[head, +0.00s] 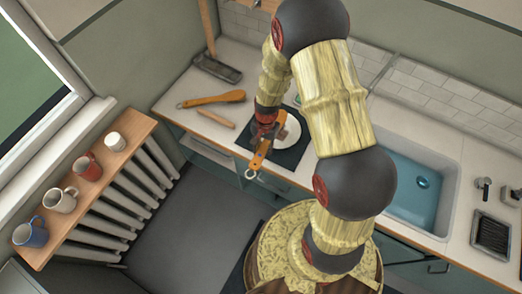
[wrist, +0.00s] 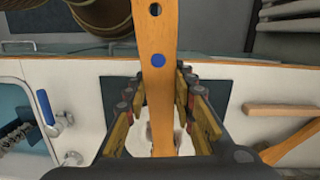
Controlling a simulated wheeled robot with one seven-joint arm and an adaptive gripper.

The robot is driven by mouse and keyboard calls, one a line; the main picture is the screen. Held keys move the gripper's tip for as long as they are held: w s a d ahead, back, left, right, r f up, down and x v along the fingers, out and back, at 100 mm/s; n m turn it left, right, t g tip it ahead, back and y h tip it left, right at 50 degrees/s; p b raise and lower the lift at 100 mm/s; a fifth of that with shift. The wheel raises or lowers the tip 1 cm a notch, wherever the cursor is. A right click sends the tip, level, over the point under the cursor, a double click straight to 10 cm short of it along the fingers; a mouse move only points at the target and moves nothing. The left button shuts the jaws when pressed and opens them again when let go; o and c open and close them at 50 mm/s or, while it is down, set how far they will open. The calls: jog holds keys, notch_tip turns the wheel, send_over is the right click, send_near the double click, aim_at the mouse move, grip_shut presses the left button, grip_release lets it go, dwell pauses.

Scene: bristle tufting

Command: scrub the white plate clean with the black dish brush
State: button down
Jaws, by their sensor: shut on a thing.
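The white plate (head: 292,130) lies on a dark mat (head: 288,157) on the counter, left of the sink. It is partly hidden by my gripper (head: 264,128); only a little of the plate (wrist: 181,139) shows in the wrist view. My gripper is shut on an orange wooden handle (head: 258,158), above the near left side of the plate. In the wrist view, the handle (wrist: 157,35) has a hole and a blue dot. Its far end is hidden, so I cannot tell whether it is the black dish brush or touches the plate.
A wooden spoon (head: 215,99) and a short wooden stick (head: 215,118) lie left of the mat. The sink (head: 412,190) is to the right, with a black-bristled item (head: 492,234) beyond it. Several mugs stand on a wooden shelf (head: 118,165) at far left.

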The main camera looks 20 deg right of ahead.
jog(key=shift+w+a+f, duration=0.1)
jog(key=shift+w+a, duration=0.05)
jog(key=shift+w, duration=0.55)
jog(key=shift+w+m, duration=0.3)
jog(key=shift+w, duration=0.05)
jog(key=shift+d+t, duration=0.2)
jog(key=shift+t, duration=0.1)
jog(key=shift+w+a+f, duration=0.1)
jog(key=shift+f+b, duration=2.8)
jog(key=shift+f, duration=1.1)
jog(key=shift+f, duration=0.35)
jog(key=shift+h, duration=0.3)
